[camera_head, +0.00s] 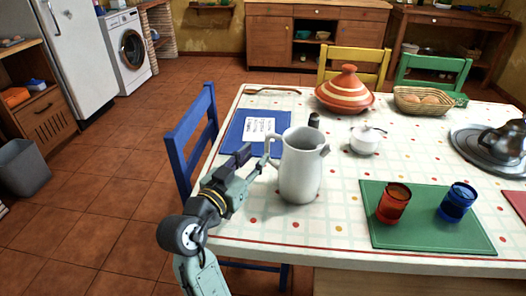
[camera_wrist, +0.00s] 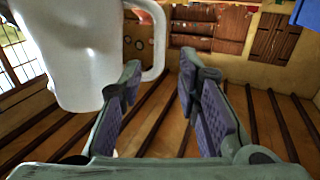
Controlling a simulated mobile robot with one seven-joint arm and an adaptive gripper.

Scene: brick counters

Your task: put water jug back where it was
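The white water jug (camera_head: 300,170) stands upright on the patterned tablecloth near the table's front left. Its handle (camera_head: 267,150) points left, toward my gripper (camera_head: 243,160). My gripper is beside the handle, at the jug's left. In the wrist view the jug (camera_wrist: 85,50) fills the upper left, and its handle curves in near the space between my fingertips (camera_wrist: 160,78). The fingers are apart with a clear gap. I cannot tell whether either finger touches the handle.
A blue placemat (camera_head: 238,140) with a white card lies behind my gripper. A green placemat (camera_head: 420,235) holds a red glass (camera_head: 393,203) and a blue glass (camera_head: 457,202). A white sugar pot (camera_head: 366,140) and a tagine (camera_head: 345,92) stand behind the jug. A blue chair (camera_head: 190,140) is at left.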

